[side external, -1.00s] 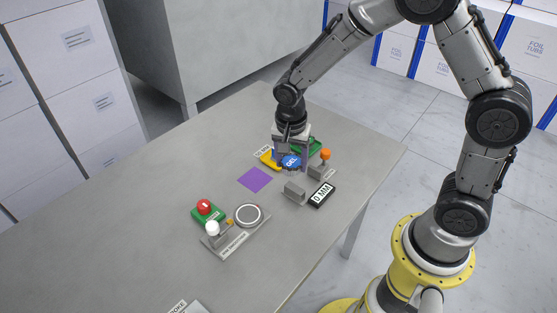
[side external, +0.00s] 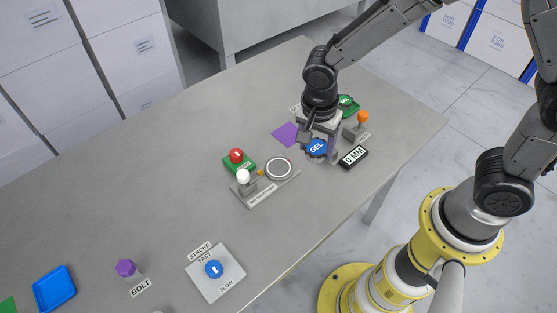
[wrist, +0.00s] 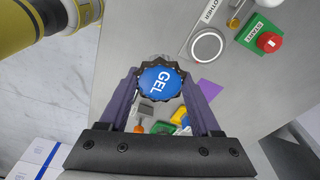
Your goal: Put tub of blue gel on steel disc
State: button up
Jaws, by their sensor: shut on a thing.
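The tub of blue gel (side external: 316,148) has a round blue face marked GEL and a dark toothed rim. My gripper (side external: 319,146) is shut on it and appears to hold it above the table. The wrist view shows the tub (wrist: 161,83) between my two purple fingers.
Beside the disc stand a white-topped lever (side external: 243,176) and a red button on a green base (side external: 237,158). A purple square (side external: 286,135) lies behind the tub. A 0 MM display (side external: 353,157) and an orange-topped lever (side external: 362,117) are to the right.

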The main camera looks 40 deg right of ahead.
jog(key=w+a+f, duration=0.2)
jog(key=w+f, duration=0.1)
jog(key=w, duration=0.2)
send_over(279, 167)
jog(key=f, duration=0.2)
jog(key=s+f, duration=0.1)
jog(key=f, duration=0.1)
jog(key=shift+f, duration=0.1)
jog(key=shift+w+a+f, duration=0.2)
jog(key=shift+w+f, duration=0.25)
jog(key=shift+f, duration=1.55)
jog(key=shift+f, duration=0.15)
jog(key=o, duration=1.4)
jog(key=shift+c, duration=0.2)
notch_tip(279, 167, up, 12)
jog(key=a, duration=0.1)
jog(key=shift+s+a+r, duration=0.15)
jog(key=shift+s+r, duration=0.05)
jog(key=shift+s, duration=0.05)
